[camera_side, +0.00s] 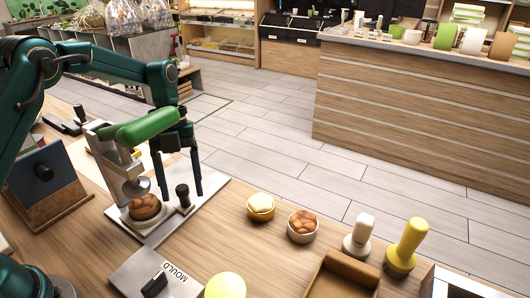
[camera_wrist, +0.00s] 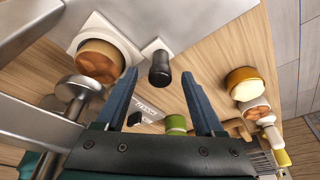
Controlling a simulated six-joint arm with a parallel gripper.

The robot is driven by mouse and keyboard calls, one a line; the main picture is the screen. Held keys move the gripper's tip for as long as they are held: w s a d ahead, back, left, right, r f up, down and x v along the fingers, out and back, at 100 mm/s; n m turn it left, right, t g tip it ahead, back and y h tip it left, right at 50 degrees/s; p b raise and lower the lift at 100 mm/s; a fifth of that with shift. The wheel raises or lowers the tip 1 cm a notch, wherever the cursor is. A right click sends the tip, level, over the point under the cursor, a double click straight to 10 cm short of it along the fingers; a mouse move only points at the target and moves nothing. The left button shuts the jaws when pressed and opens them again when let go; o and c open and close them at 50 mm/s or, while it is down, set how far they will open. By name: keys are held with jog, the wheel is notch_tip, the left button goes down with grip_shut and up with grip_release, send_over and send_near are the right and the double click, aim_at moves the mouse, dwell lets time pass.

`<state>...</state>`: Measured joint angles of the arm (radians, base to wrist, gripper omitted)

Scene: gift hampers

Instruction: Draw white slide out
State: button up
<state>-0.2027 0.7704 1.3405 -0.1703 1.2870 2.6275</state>
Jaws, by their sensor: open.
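The white slide (camera_side: 168,222) lies low at the foot of a press with a green lever (camera_side: 148,127). A black knob (camera_side: 182,194) stands upright on it. In the wrist view the knob (camera_wrist: 160,70) shows between the spread fingertips, with visible gaps to both. I cannot tell how deep the fingers reach around it. The cup also shows in the wrist view (camera_wrist: 98,62).
A plate marked MOULD (camera_side: 160,272) lies in front. A dark-faced wooden block (camera_side: 46,184) stands left.

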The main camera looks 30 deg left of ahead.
jog(key=shift+r, duration=2.5)
